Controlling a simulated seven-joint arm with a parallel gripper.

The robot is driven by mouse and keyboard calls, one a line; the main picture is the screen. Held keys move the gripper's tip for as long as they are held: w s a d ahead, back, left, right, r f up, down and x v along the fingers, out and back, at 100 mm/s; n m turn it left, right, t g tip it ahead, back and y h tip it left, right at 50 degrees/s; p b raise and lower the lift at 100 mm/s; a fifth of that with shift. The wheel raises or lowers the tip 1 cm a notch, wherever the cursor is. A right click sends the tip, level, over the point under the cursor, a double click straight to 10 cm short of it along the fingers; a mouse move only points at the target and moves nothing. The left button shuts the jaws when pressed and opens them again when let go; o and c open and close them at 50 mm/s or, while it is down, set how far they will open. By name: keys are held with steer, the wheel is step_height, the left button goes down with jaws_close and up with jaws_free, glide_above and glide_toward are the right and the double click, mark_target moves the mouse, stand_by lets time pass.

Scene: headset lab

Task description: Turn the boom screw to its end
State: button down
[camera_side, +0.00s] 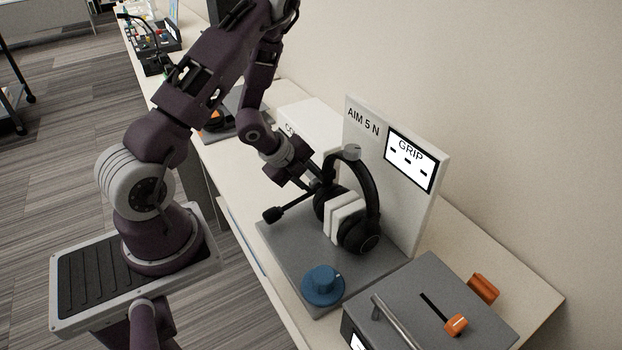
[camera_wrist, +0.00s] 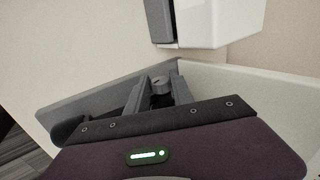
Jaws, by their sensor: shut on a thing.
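The black headset (camera_side: 371,200) stands on a grey base plate, its ear cups around white blocks (camera_side: 345,216). Its microphone boom (camera_side: 290,208) points to the left, ending in a dark tip. In the side view the fingers and the ear cup hide the screw.
Behind the headset a white panel (camera_side: 358,135) reads "AIM 5 N", with a screen (camera_side: 410,160) showing "GRIP" and dashes. A blue knob (camera_side: 322,284) stands at the front of the plate. A grey box (camera_side: 430,300) with an orange slider (camera_side: 455,324) is at the right.

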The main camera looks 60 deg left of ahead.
steer(key=shift+f+t, duration=0.1)
steer(key=shift+t, duration=0.6)
steer(key=c, duration=1.1)
jaws_free()
steer(key=shift+s, duration=0.1)
steer(key=shift+s+r, duration=0.25)
steer(key=shift+r, duration=0.1)
step_height(320, 180, up, 10)
steer(key=s, duration=0.2)
steer(key=shift+s, duration=0.35)
